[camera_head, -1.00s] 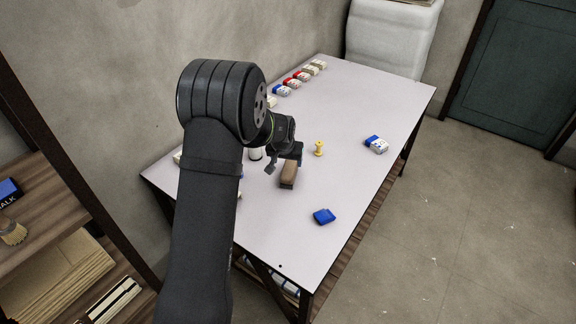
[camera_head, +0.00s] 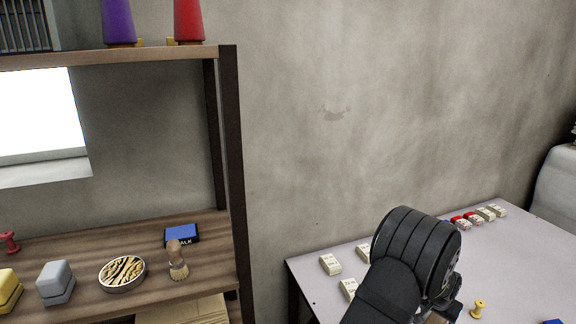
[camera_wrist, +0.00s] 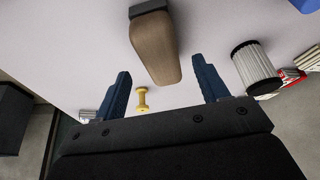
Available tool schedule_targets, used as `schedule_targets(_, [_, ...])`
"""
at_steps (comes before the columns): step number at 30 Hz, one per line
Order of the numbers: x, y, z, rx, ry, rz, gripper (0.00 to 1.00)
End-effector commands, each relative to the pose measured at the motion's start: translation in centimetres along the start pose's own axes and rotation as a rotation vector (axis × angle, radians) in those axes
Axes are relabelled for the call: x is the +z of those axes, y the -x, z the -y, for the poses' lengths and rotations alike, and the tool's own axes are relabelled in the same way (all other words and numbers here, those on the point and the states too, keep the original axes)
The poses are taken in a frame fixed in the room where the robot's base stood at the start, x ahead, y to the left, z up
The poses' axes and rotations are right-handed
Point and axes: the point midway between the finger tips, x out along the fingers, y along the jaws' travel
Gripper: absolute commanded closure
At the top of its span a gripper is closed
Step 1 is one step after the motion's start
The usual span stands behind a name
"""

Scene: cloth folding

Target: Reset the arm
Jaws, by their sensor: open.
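My gripper (camera_wrist: 162,92) shows in the wrist view with its two dark blue fingers spread wide apart and nothing between them touching either one. A brown wooden block with a dark end (camera_wrist: 154,48) lies on the table just beyond the fingers. A yellow spool (camera_wrist: 142,99) stands farther off, seen between the fingers. In the head view my black arm covers part of the table (camera_head: 527,250) at the lower right, and the gripper's fingers are out of sight there. The yellow spool (camera_head: 478,309) shows beside my arm.
A white ribbed cylinder with black ends (camera_wrist: 256,68) is right of the gripper. Several small boxes (camera_head: 480,216) line the table's back edge; white boxes (camera_head: 330,264) sit near its left corner. A wooden shelf (camera_head: 80,262) holds a brush (camera_head: 177,262) and a round tin (camera_head: 122,274).

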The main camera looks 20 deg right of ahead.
Motion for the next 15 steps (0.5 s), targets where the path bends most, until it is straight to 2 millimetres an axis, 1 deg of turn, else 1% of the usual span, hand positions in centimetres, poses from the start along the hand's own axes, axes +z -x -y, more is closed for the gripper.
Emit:
schedule_targets(1, [0.1, -1.0, 0.0, 0.0, 0.0, 0.002, 0.33])
schedule_targets(9, [0.1, -5.0, 0.0, 0.001, 0.0, 0.002, 0.33])
schedule_targets(15, [0.0, -7.0, 0.0, 0.001, 0.0, 0.0, 0.33])
